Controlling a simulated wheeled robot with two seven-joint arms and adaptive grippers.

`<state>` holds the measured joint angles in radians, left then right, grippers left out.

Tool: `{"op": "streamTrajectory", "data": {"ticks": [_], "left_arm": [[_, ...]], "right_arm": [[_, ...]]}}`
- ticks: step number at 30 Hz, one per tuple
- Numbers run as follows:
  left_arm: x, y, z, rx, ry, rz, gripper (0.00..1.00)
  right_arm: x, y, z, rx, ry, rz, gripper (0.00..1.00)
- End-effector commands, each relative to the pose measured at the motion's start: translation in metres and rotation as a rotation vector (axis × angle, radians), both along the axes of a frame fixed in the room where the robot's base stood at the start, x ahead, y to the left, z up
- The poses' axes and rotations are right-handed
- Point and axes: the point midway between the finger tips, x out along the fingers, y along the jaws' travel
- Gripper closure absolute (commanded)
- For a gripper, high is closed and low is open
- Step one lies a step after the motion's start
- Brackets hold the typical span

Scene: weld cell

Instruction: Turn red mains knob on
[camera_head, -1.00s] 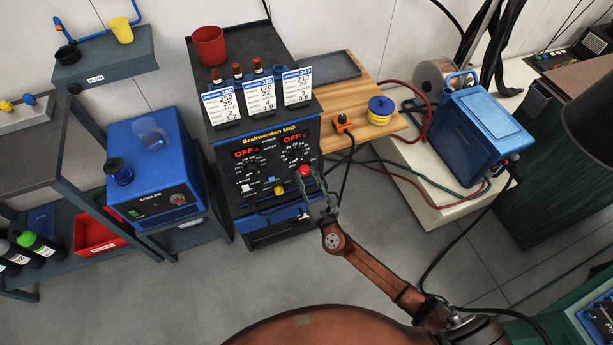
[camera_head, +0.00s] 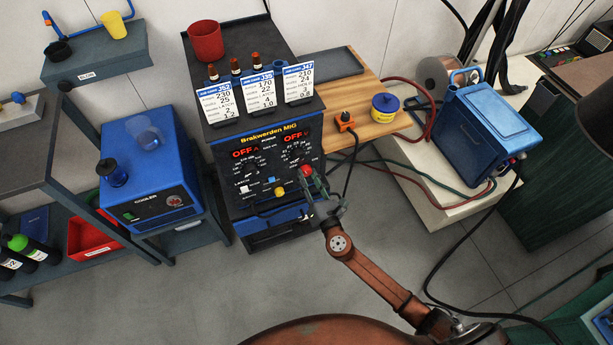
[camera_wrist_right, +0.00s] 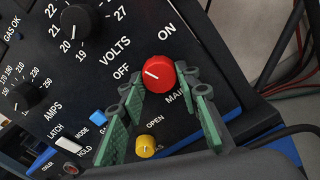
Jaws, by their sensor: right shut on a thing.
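The red mains knob (camera_head: 306,171) is at the lower right of the front panel of the Brakwerden MIG welder (camera_head: 262,190). In the right wrist view the red knob (camera_wrist_right: 157,74) lies between my right fingertips, below and between the OFF and ON labels. Its white pointer line slants up and left, toward the OFF side. My right gripper (camera_head: 316,188) is at the panel, with its green-padded fingers on either side of the knob, shut on it. Both welder displays (camera_head: 297,136) read OFF. My left gripper is not in view.
A black volts knob (camera_wrist_right: 75,21) is up and left. A dark cable (camera_head: 350,165) hangs right of the panel. A blue cooler (camera_head: 150,180) stands left of the welder.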

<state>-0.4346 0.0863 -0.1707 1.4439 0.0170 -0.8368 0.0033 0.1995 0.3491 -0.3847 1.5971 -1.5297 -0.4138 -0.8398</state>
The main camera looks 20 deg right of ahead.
Motion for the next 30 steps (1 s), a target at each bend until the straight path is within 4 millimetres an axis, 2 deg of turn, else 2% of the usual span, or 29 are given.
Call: {"op": "streamTrajectory", "data": {"ticks": [1, 12, 21, 30], "left_arm": [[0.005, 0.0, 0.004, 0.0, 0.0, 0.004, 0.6], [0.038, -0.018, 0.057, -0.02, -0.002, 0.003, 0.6], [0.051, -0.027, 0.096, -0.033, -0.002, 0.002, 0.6], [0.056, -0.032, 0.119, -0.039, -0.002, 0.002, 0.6]], "right_arm": [[0.0, -0.001, -0.005, 0.046, 0.005, -0.002, 0.94], [0.0, 0.001, -0.004, 0.4, 0.017, -0.002, 0.94], [0.0, 0.001, -0.002, 0.685, 0.026, -0.002, 0.94], [0.0, 0.001, 0.0, 0.934, 0.033, -0.002, 0.94]]}}
